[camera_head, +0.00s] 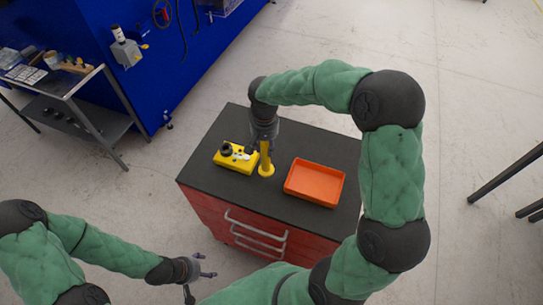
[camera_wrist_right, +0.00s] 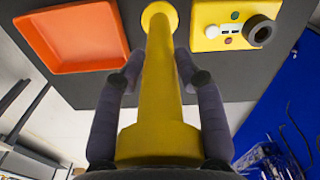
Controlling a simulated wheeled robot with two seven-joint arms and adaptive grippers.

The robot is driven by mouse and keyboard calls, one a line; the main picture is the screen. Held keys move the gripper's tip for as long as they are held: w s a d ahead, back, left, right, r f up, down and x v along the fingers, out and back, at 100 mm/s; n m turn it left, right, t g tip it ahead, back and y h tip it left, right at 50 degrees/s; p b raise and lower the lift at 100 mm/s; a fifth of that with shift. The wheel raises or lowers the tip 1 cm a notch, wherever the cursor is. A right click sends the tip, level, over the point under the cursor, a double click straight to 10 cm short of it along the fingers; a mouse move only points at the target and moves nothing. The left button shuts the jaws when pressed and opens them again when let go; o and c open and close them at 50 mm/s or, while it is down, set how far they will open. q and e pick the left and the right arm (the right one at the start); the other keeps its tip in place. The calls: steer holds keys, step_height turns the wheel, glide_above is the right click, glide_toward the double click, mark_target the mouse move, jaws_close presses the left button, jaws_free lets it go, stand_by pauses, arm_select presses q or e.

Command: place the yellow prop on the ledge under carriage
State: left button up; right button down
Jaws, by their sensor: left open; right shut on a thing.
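The yellow prop (camera_head: 266,160) is a post with a round disc end, upright over the dark top of the red cabinet. My right gripper (camera_head: 265,138) is shut on its upper part. In the right wrist view the prop (camera_wrist_right: 163,85) runs between the two dark fingers (camera_wrist_right: 160,76), with its round end against the dark top; I cannot tell whether it touches. My left gripper (camera_head: 202,272) is open and empty, in front of the cabinet at lower left. I cannot make out a ledge or carriage in these views.
A yellow control box (camera_head: 236,158) with a black knob stands left of the prop. An orange tray (camera_head: 314,183), empty, lies to its right. The red drawer cabinet (camera_head: 215,215) carries both on its dark top. A grey workbench (camera_head: 70,85) stands at far left.

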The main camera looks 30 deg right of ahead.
steer(key=shift+s+d+f, duration=0.15)
steer(key=shift+d+f, duration=0.15)
steer(key=shift+f, duration=0.6)
steer(key=shift+s+d+f, duration=0.2)
steer(key=shift+d+f, duration=0.05)
steer(key=shift+f, duration=0.6)
steer(key=shift+s+d+f, duration=0.15)
steer(key=shift+d+f, duration=0.15)
steer(key=shift+f, duration=0.6)
steer(key=shift+f, duration=0.2)
steer(key=c, duration=0.8)
jaws_free()
steer(key=shift+s, duration=0.1)
steer(key=shift+o, duration=0.2)
steer(key=shift+r, duration=0.15)
